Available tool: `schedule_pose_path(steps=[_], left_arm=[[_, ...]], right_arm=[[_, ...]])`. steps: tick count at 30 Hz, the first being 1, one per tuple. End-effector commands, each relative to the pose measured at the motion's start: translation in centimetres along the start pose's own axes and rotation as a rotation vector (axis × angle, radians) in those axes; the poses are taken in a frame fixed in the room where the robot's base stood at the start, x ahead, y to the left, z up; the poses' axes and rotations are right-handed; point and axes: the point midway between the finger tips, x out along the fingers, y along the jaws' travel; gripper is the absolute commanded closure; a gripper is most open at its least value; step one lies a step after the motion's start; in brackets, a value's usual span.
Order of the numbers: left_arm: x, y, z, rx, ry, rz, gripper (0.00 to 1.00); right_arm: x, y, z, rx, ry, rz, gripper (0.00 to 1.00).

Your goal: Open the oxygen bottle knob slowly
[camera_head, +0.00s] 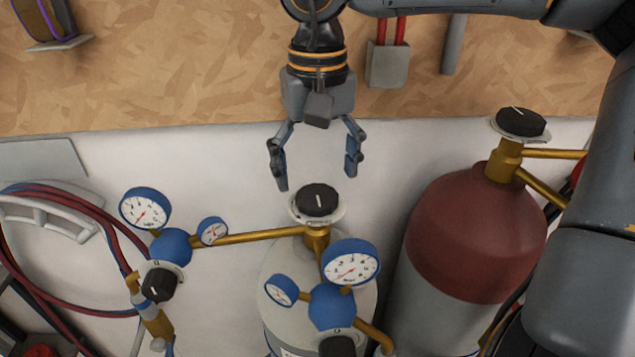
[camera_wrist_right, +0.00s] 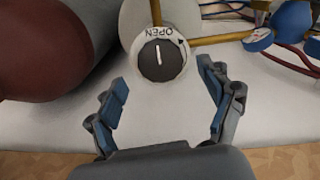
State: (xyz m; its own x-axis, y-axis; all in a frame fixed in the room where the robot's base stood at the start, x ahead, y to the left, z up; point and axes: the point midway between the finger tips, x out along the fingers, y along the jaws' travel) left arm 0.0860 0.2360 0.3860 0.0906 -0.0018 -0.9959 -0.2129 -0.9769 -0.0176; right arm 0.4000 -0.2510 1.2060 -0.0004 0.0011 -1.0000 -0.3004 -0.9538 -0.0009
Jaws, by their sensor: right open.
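The oxygen bottle knob (camera_head: 317,200) is a black round knob with a white line mark, on a pale dial ring atop the white bottle (camera_head: 268,287). In the right wrist view the knob (camera_wrist_right: 163,60) sits ahead of and between the fingertips, with "OPEN" and an arrow on its ring. My right gripper (camera_head: 318,178) points down above the knob, its two fingers spread and empty. It also shows in the right wrist view (camera_wrist_right: 165,95). The fingers appear apart from the knob. My left gripper is not in view.
A red-topped bottle (camera_head: 478,240) with its own black knob (camera_head: 520,123) stands to the right. Blue regulators with gauges (camera_head: 351,264) and brass pipes flank the white bottle. Red and blue hoses (camera_head: 75,203) hang at the left. A padlock-like grey block (camera_head: 388,66) is on the wooden wall.

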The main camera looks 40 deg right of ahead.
Motion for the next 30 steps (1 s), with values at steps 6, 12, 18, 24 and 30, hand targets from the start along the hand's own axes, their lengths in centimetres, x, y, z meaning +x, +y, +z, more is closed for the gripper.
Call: schedule_pose_path(steps=[6, 12, 18, 24, 30], left_arm=[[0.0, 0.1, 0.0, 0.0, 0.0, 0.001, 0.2], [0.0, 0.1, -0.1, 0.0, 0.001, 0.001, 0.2], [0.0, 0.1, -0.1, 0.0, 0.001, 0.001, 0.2], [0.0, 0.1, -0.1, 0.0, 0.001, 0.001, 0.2], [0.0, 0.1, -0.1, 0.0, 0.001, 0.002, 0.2]], right_arm=[[-4.9, 0.0, -0.1, 0.002, 0.005, 0.001, 0.2], [-7.8, 0.0, -0.1, 0.002, 0.002, 0.0, 0.2], [-8.8, 0.0, 0.0, 0.0, 0.001, 0.0, 0.2], [-8.8, 0.0, 0.0, 0.0, 0.0, 0.0, 0.2], [-8.7, 0.0, 0.0, 0.0, 0.0, 0.001, 0.2]])
